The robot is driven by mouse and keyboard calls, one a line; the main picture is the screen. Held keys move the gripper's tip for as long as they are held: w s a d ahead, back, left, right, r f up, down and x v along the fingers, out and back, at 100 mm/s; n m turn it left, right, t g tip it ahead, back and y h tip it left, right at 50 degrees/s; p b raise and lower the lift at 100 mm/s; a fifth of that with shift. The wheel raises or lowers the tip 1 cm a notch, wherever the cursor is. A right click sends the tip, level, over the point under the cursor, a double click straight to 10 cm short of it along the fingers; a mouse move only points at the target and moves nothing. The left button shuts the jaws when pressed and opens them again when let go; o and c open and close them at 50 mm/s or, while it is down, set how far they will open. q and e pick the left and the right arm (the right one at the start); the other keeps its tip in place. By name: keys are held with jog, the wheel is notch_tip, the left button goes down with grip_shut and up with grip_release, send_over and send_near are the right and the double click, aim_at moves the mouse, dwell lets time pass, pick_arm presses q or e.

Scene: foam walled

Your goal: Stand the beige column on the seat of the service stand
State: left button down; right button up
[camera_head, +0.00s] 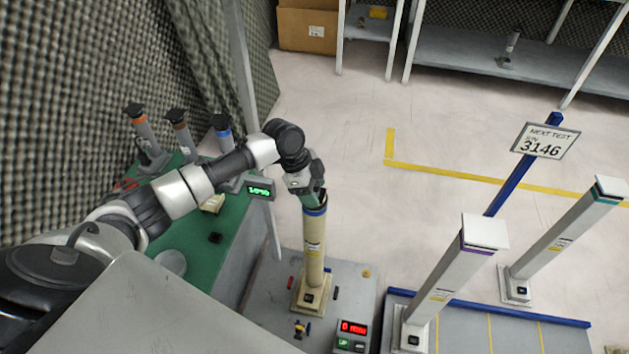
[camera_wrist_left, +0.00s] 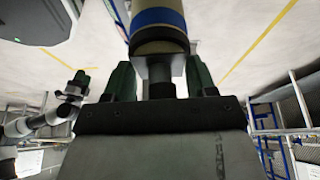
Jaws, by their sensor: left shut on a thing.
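The beige column (camera_head: 314,255) is upright in the head view, with a blue band near its top and a square beige foot. My left gripper (camera_head: 310,190) is shut on its narrow top end; the wrist view also shows the column (camera_wrist_left: 158,40) beyond the fingers. The foot is over the grey top of the service stand (camera_head: 262,318), which has a red display reading 0 mm. I cannot tell whether the foot touches the seat, which it hides. A gripper that looks like my right one (camera_wrist_left: 78,82) shows small in the left wrist view, its jaws unclear.
Two grey columns, one purple-banded (camera_head: 448,275) and one green-banded (camera_head: 565,240), stand at right by a blue rail (camera_head: 490,307). A green bench (camera_head: 195,255) at left holds several dark devices. A sign (camera_head: 545,141) stands behind. Small loose parts lie around the foot.

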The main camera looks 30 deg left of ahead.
pick_arm(q)
jog(key=shift+w, duration=0.15)
jog(key=shift+c, duration=1.7)
grip_release()
jog(key=shift+f, duration=0.15)
pick_arm(e)
jog(key=shift+r, duration=0.15)
pick_arm(q)
jog(key=shift+a+r, duration=0.15)
jog(key=shift+r, duration=0.25)
jog(key=p+v, duration=0.2)
jog(key=v, duration=0.9)
jog(key=shift+s, duration=0.3)
pick_arm(e)
notch_tip(320, 180, down, 6)
jog(key=s, duration=0.3)
jog(key=shift+d+f, duration=0.2)
pick_arm(q)
jog(key=shift+a+r, duration=0.1)
